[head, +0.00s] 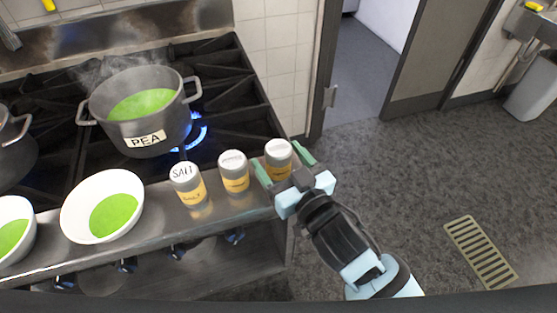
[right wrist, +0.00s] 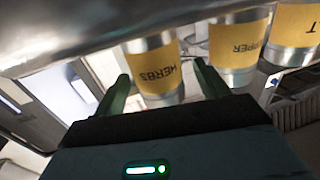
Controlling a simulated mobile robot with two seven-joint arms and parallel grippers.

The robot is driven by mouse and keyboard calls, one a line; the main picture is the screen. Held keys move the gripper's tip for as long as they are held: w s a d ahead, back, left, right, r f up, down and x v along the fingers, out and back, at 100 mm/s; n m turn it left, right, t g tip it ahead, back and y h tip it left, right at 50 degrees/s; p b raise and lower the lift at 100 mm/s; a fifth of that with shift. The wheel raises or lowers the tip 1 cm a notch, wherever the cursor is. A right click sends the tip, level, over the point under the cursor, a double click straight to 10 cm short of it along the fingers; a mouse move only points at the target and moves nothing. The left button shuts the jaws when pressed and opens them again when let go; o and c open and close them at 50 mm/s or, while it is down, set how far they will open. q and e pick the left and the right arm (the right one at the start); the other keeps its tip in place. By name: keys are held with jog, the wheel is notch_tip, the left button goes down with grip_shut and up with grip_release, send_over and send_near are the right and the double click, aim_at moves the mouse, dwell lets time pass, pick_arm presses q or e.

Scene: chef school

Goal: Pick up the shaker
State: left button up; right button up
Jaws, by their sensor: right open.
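Three metal shakers with yellow labels stand in a row on the stove's front ledge. The salt shaker (head: 188,184) is at the left, the pepper shaker (head: 234,171) in the middle, and the herbs shaker (head: 278,153) at the right end. Labels read HERBS (right wrist: 157,70) and PEPPER (right wrist: 238,45) in the right wrist view, where the salt shaker is cut off at the edge. My right gripper (head: 279,156) is open, with one green finger on each side of the herbs shaker. Whether the fingers touch it cannot be told. My left gripper is not in view.
A steaming pot (head: 142,108) marked PEA sits over a blue flame behind the shakers. A white bowl of green soup (head: 76,215) stands left of them, with another bowl (head: 10,232) at the left edge. The floor (head: 400,170) to the right is clear.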

jog(key=shift+x, duration=1.35)
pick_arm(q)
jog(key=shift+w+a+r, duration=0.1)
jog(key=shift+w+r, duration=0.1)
pick_arm(e)
jog(key=shift+c, duration=0.2)
jog(key=shift+r, duration=0.1)
jog(key=c, duration=1.1)
notch_tip(320, 180, up, 9)
jog(key=shift+r+p, duration=0.2)
jog(key=shift+p, duration=0.55)
jog(key=shift+c, duration=0.2)
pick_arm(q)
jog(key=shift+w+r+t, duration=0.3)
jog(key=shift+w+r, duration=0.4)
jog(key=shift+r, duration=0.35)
pick_arm(e)
jog(key=shift+r, duration=0.35)
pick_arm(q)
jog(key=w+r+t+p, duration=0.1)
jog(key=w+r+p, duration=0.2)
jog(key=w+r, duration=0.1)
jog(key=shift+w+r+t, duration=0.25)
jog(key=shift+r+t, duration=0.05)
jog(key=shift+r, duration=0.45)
pick_arm(e)
notch_tip(320, 180, up, 5)
jog(key=shift+f, duration=0.1)
